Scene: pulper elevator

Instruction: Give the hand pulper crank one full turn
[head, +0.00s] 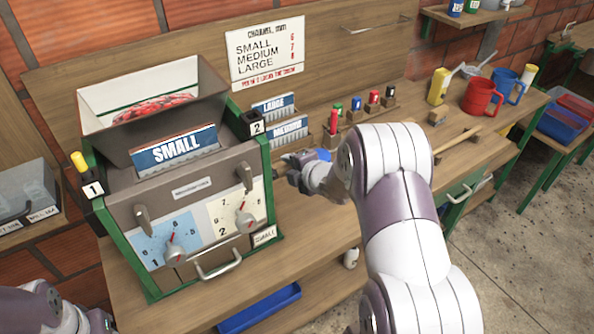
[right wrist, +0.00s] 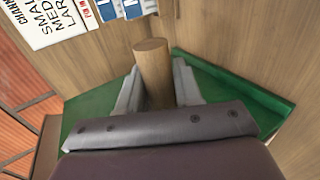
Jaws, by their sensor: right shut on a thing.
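The hand pulper (head: 182,190) is a grey box in a green frame on the wooden bench at left, with a hopper (head: 207,90) on top holding red cherries. My right gripper (head: 287,167) is at the pulper's right side. In the right wrist view, my right gripper (right wrist: 156,92) is shut on a round wooden crank handle (right wrist: 152,60), which stands up between its two grey fingers. The rest of the crank is hidden in both views. Part of my left arm shows at the lower left of the head view; its fingertips do not show.
The pulper's front has two red-pointer dials (head: 172,253) and a metal handle (head: 218,265). Red (head: 481,97) and blue mugs stand farther right. A blue tray (head: 260,308) sits below.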

